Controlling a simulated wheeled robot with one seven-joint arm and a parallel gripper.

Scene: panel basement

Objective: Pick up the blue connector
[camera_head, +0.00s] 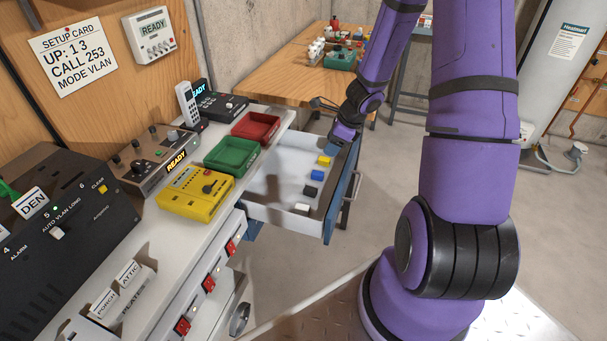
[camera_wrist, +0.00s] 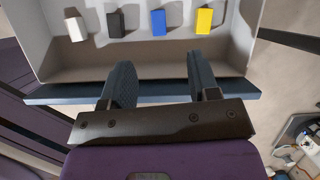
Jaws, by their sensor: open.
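The blue connector (camera_head: 316,174) lies in the open drawer (camera_head: 262,190), in a row with a yellow one (camera_head: 323,161), a black one (camera_head: 310,191) and a white one (camera_head: 301,208). In the wrist view the blue connector (camera_wrist: 158,22) is between the black (camera_wrist: 115,24) and yellow (camera_wrist: 204,21) ones, beyond my fingertips. My gripper (camera_wrist: 158,75) is open and empty, over the drawer's front edge and apart from the connectors. In the head view my gripper is near the drawer's far end, its fingers mostly hidden.
The drawer's blue front (camera_head: 343,192) stands out from the white bench. Red (camera_head: 256,127) and green (camera_head: 232,154) trays and a yellow tester (camera_head: 196,193) sit on the bench top beside the drawer. A wooden table (camera_head: 300,57) stands behind.

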